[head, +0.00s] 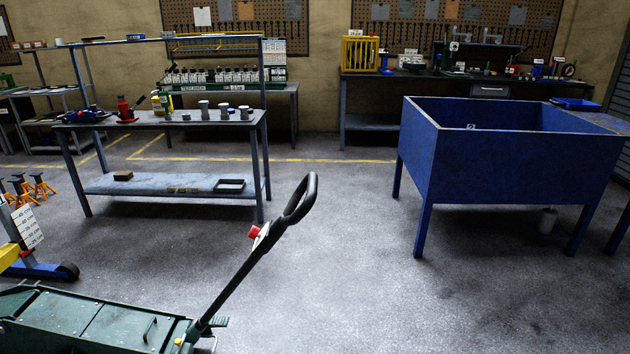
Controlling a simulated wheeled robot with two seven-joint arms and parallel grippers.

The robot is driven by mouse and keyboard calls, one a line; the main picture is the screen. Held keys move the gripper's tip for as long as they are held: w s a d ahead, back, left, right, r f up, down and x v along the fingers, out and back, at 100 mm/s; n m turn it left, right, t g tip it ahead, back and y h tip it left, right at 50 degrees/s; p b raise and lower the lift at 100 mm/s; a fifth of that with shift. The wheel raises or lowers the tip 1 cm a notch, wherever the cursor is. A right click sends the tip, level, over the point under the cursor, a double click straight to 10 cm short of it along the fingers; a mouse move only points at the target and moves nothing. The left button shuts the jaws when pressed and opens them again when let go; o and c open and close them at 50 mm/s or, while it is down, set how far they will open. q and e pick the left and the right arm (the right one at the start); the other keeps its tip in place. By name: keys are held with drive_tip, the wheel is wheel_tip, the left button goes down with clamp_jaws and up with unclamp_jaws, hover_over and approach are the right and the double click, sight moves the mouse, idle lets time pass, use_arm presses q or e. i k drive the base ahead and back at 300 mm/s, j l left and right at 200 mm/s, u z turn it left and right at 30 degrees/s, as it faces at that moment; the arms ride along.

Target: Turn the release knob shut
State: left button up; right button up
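A green trolley jack (80,320) stands on the floor at the lower left, partly cut off by the frame edge. Its long dark handle (238,278) rises tilted to the right and ends in a black loop grip (300,200). A red knob (254,232) sits on the handle just below the loop, beside a small pale tag. I cannot tell from here whether the knob is turned open or shut. Neither of my grippers is in view.
A blue tub on legs (510,160) stands at the right. A grey workbench (160,121) with bottles and cups stands behind the jack. Orange axle stands (40,187) and a height scale (27,226) are at the left. The floor (370,270) between jack and tub is clear.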

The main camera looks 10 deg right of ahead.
sight(254, 234)
drive_tip(key=u, duration=0.55)
drive_tip(key=i+l+u, duration=0.25)
drive_tip(key=l+u, duration=0.25)
drive_tip(key=i+l+u, duration=0.3)
drive_tip(key=l+u, duration=0.25)
drive_tip(key=l, duration=0.15)
